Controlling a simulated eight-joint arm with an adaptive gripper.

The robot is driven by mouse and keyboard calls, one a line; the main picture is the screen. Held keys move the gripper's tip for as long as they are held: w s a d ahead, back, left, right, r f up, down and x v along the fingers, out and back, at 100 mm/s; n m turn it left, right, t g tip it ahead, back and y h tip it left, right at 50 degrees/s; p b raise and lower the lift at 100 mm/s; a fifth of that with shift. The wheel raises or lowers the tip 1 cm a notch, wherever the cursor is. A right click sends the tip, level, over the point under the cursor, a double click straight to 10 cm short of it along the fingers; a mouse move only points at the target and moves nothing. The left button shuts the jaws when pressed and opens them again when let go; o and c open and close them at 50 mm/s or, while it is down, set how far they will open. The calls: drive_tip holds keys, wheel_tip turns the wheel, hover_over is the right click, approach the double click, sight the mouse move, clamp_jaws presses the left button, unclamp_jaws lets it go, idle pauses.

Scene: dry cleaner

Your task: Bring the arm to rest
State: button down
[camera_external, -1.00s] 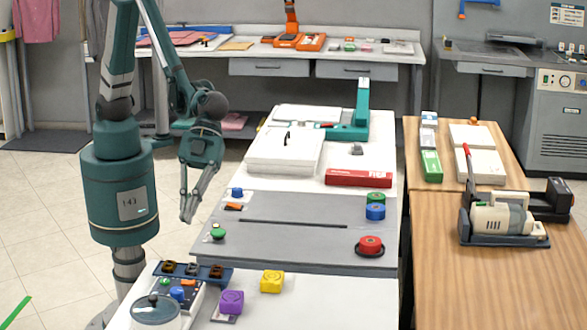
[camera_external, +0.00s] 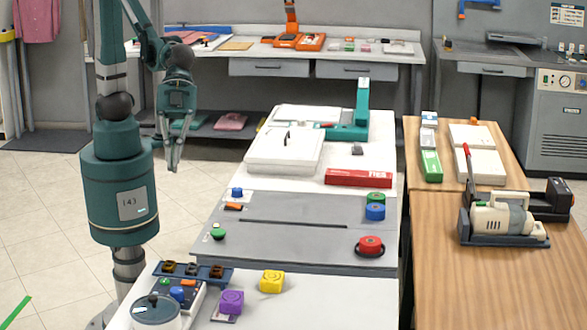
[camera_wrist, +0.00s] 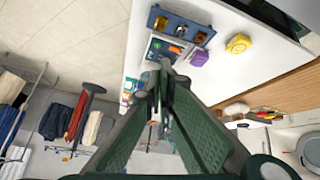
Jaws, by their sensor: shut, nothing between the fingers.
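My gripper (camera_external: 175,168) hangs beside the left edge of the white table, over the floor, with its fingers pointing down. It is shut and empty. In the wrist view my gripper (camera_wrist: 163,66) shows its green fingers meeting at the tips. My arm is folded up close to its teal column. Nothing touches the fingers.
The white table (camera_external: 330,300) carries a grey board (camera_external: 290,255), a red box (camera_external: 358,178), a yellow block (camera_external: 271,281) and a purple block (camera_external: 231,301). A wooden table (camera_external: 480,290) stands to the right. A back bench (camera_external: 350,55) lies behind. Floor left of the white table is clear.

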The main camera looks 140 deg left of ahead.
drive_tip(key=s+a+r+n+y, duration=0.1)
drive_tip(key=s+a, duration=0.1)
drive_tip(key=s, duration=0.6)
drive_tip(key=s+a+r+n+y, duration=0.1)
drive_tip(key=s+a+n+y, duration=0.1)
drive_tip(key=s, duration=0.6)
drive_tip(key=s+a+r+n+t+y, duration=0.1)
drive_tip(key=s+a, duration=0.3)
drive_tip(key=s, duration=0.5)
drive_tip(key=shift+r+n, duration=0.55)
drive_tip(key=shift+n, duration=0.05)
drive_tip(key=c, duration=3.2)
unclamp_jaws()
drive_tip(key=shift+c, duration=0.2)
